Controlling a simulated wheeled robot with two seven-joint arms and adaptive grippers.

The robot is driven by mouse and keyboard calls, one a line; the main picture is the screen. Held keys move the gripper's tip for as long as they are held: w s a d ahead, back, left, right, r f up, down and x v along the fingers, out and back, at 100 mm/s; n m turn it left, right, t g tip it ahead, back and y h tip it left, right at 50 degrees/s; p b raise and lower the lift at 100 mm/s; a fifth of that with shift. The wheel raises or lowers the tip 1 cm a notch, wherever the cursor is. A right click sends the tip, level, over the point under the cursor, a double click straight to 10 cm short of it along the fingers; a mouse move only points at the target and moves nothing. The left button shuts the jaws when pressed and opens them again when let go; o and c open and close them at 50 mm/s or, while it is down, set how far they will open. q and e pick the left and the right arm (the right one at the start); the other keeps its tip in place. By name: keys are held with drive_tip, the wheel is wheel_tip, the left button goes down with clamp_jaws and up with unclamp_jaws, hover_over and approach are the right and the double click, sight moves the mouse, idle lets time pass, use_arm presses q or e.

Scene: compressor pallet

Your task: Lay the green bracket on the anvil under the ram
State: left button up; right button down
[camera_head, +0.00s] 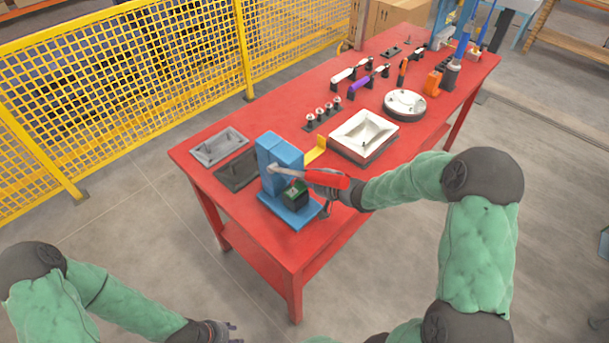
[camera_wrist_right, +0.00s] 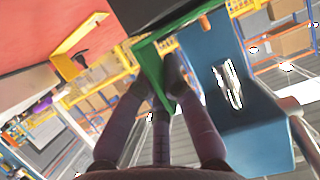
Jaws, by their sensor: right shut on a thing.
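The blue press (camera_head: 268,160) stands on the near end of the red table, with a lever ending in a red grip (camera_head: 325,179). A black block (camera_head: 298,202) sits low at the press's front; it is probably the dark block in the wrist view (camera_wrist_right: 165,14). My right gripper (camera_wrist_right: 172,82) is shut on the green bracket (camera_wrist_right: 150,68), close against this block. In the head view the bracket (camera_head: 292,190) shows small beside the block, and the grip partly covers my right gripper (camera_head: 318,200). Whether the bracket rests on the anvil is unclear. My left gripper (camera_head: 232,330) is low, away from the table.
A yellow bracket (camera_head: 316,150) stands behind the press. A white square tray (camera_head: 364,134), a grey tray (camera_head: 218,147) and a dark plate (camera_head: 236,170) lie nearby. A round metal part (camera_head: 405,104) and several tools lie farther back. Yellow fencing (camera_head: 120,70) runs behind the table.

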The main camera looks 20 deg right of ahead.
drive_tip(key=shift+f, duration=0.1)
idle(0.3)
drive_tip(key=c, duration=1.3)
unclamp_jaws()
drive_tip(key=v, duration=1.2)
